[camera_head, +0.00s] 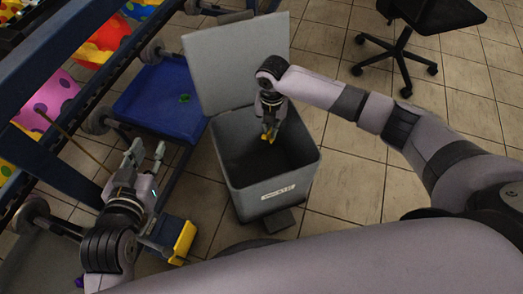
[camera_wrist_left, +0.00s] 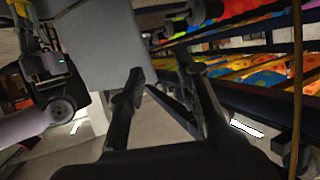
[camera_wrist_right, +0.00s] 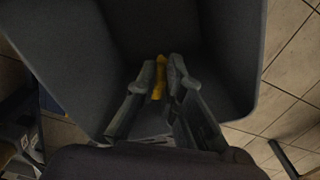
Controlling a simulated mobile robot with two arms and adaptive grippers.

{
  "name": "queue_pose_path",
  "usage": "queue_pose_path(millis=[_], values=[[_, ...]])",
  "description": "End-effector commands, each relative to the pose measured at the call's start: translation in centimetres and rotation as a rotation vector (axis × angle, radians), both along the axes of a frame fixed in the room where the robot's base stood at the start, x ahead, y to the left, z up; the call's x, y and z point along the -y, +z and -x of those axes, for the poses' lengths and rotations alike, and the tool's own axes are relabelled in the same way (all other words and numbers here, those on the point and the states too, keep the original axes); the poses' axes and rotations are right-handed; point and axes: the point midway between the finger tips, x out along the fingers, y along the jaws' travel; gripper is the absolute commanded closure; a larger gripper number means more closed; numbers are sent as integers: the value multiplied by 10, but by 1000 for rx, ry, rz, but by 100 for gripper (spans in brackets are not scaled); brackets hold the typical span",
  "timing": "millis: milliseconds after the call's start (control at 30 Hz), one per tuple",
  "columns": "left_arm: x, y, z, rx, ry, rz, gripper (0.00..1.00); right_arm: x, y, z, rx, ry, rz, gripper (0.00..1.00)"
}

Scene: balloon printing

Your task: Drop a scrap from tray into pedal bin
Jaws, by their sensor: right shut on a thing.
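The grey pedal bin (camera_head: 262,178) stands on the tiled floor with its lid (camera_head: 232,62) raised. My right gripper (camera_head: 269,135) points down over the bin's opening. It is shut on a yellow scrap (camera_wrist_right: 159,78), which shows between its fingertips in the right wrist view, above the dark inside of the bin (camera_wrist_right: 110,45). The blue tray (camera_head: 150,112) is left of the bin, with a small green scrap (camera_head: 184,98) lying in it. My left gripper (camera_head: 145,152) is open and empty, left of the bin and near the tray's front edge.
A dark blue rack (camera_head: 75,100) with colourful balloon sheets (camera_head: 50,100) runs along the left. A yellow-ended part (camera_head: 182,240) is below my left gripper. A black office chair (camera_head: 405,50) stands at the back right. The floor right of the bin is clear.

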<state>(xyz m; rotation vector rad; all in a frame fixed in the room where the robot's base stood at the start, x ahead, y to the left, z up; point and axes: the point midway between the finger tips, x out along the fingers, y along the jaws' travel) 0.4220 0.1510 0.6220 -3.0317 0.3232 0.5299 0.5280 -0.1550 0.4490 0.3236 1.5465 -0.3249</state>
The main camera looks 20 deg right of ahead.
Motion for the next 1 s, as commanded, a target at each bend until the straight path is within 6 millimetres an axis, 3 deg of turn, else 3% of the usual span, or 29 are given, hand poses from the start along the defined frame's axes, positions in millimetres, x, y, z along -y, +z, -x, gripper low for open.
queue_pose_path(millis=[400,767,800,1000], values=[[10,41,-15,229,-15,57,70,0,-9,0,0,0,0,100],[11,46,-16,253,-17,63,70,0,-9,0,0,0,0,100],[11,46,-16,253,-17,63,70,0,-9,0,0,0,0,91],[11,46,-16,252,-17,62,70,0,-9,0,0,0,0,77]])
